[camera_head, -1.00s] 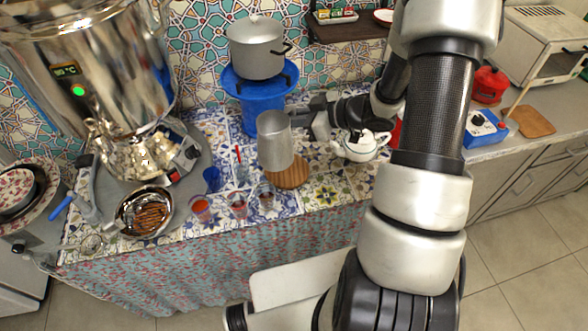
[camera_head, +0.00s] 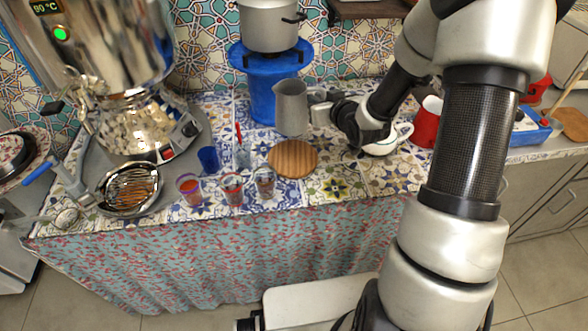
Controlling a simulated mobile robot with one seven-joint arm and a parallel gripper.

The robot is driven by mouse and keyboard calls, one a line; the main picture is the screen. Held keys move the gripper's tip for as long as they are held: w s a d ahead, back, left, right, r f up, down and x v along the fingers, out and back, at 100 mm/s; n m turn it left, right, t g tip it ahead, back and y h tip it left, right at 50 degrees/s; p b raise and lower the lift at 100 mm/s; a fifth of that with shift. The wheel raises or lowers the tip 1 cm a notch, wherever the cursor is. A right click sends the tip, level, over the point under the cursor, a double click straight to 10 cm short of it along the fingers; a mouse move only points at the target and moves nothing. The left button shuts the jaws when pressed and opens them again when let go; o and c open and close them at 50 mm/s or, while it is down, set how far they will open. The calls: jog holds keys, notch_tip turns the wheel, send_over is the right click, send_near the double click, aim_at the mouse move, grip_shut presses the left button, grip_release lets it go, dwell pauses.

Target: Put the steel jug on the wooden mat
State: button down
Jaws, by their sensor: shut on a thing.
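The steel jug (camera_head: 291,107) is upright, grey and tapered, with its spout to the upper left. My gripper (camera_head: 316,106) is at the jug's right side and shut on it; the fingertips are partly hidden. The round wooden mat (camera_head: 293,159) lies on the tiled table, bare. The jug shows behind the mat, with its base just above the mat's far edge in the picture. I cannot tell whether the jug touches the table.
A blue stand (camera_head: 264,95) with a pot (camera_head: 270,25) is behind the jug. The samovar (camera_head: 130,115) stands left.

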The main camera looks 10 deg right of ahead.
jog(key=shift+m+h, duration=0.7)
jog(key=f+b, duration=0.1)
jog(key=f, duration=0.3)
jog(key=f+b, duration=0.1)
jog(key=f, duration=0.3)
jog(key=f+b, duration=0.1)
jog(key=f, duration=0.3)
jog(key=shift+d+f, duration=0.3)
jog(key=shift+d, duration=0.05)
jog(key=shift+f+b, duration=0.3)
jog(key=c, duration=1.8)
grip_release()
jog(key=shift+r, duration=0.1)
jog(key=shift+c, duration=0.2)
jog(key=shift+r+p, duration=0.3)
jog(key=shift+p, duration=0.15)
jog(key=v, duration=1.2)
jog(key=shift+f+p, duration=0.15)
jog(key=shift+p, duration=0.2)
